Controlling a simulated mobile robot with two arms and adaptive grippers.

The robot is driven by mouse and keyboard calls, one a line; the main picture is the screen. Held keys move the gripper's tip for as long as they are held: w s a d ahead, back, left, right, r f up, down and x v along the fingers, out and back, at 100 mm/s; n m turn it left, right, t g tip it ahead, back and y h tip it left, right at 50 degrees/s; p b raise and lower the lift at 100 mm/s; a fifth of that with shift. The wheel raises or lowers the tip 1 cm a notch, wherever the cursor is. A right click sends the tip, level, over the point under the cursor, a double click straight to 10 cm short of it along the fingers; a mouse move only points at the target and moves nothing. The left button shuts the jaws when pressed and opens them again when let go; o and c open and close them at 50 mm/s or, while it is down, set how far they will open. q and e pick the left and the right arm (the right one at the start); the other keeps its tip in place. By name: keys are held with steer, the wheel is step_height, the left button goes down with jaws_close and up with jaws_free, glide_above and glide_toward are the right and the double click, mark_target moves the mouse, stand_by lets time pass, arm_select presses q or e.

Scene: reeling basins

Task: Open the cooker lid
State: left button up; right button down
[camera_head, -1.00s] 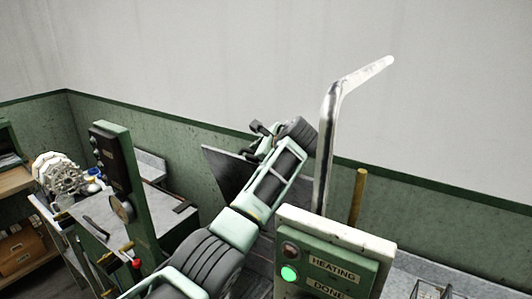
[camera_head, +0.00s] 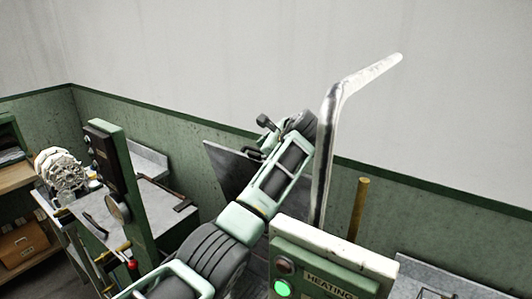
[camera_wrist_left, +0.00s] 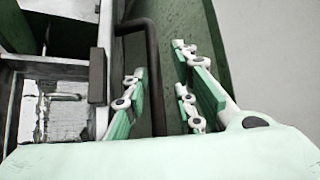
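A dark grey plate that looks like the cooker lid (camera_head: 226,170) stands tilted behind my left arm in the head view; the arm hides much of it. My left gripper (camera_head: 266,130) is at its upper edge. In the left wrist view the fingers of my left gripper (camera_wrist_left: 160,90) are apart, with a dark bent bar handle (camera_wrist_left: 155,75) passing between them. The bar runs closer to the left finger; I cannot tell whether they touch. My right gripper is not in view.
A control box (camera_head: 330,268) marked HEATING, with a lit green lamp, stands in front on the right. A tall bent metal pipe (camera_head: 325,150) rises behind it. A green post (camera_head: 125,185) and a workbench (camera_head: 155,215) are on the left. A green wall runs behind.

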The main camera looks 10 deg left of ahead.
arm_select(q)
step_height(320, 180, up, 10)
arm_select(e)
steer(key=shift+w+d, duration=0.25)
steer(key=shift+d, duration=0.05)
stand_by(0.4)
arm_select(q)
steer(key=shift+w, duration=0.1)
